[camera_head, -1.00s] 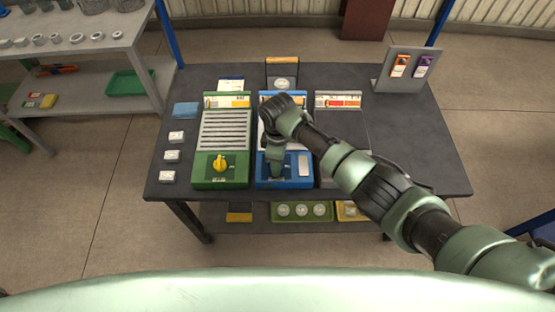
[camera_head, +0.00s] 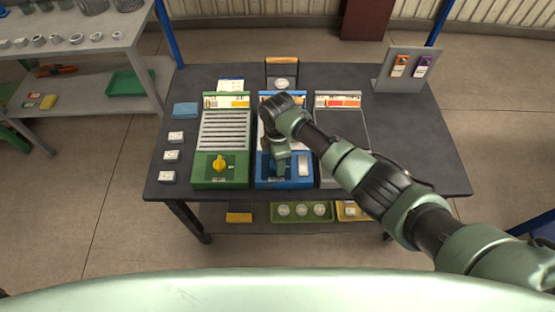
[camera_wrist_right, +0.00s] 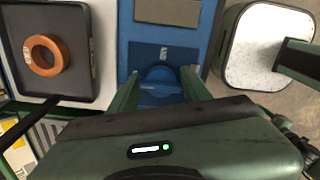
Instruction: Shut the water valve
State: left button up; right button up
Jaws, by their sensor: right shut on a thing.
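The blue water unit (camera_head: 297,183) stands at the front middle of the dark table. In the right wrist view its blue panel (camera_wrist_right: 165,30) fills the upper middle. My right gripper (camera_head: 277,172) reaches down onto its front part. In the right wrist view, the fingers of my right gripper (camera_wrist_right: 158,88) stand on both sides of a round blue valve knob (camera_wrist_right: 157,73) and are shut on it. The head view mostly hides the knob behind the gripper. My left gripper is in neither view.
A green unit (camera_head: 199,174) with a yellow knob (camera_head: 219,164) stands close on the left. A grey unit (camera_head: 347,128) stands on the right, partly behind my right arm. Small white blocks (camera_head: 172,156) lie at the table's left. A card stand (camera_head: 385,85) stands back right.

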jog(key=shift+a+r, duration=0.1)
jog(key=o, duration=1.1)
notch_tip(320, 180, up, 8)
jog(key=shift+f, duration=0.15)
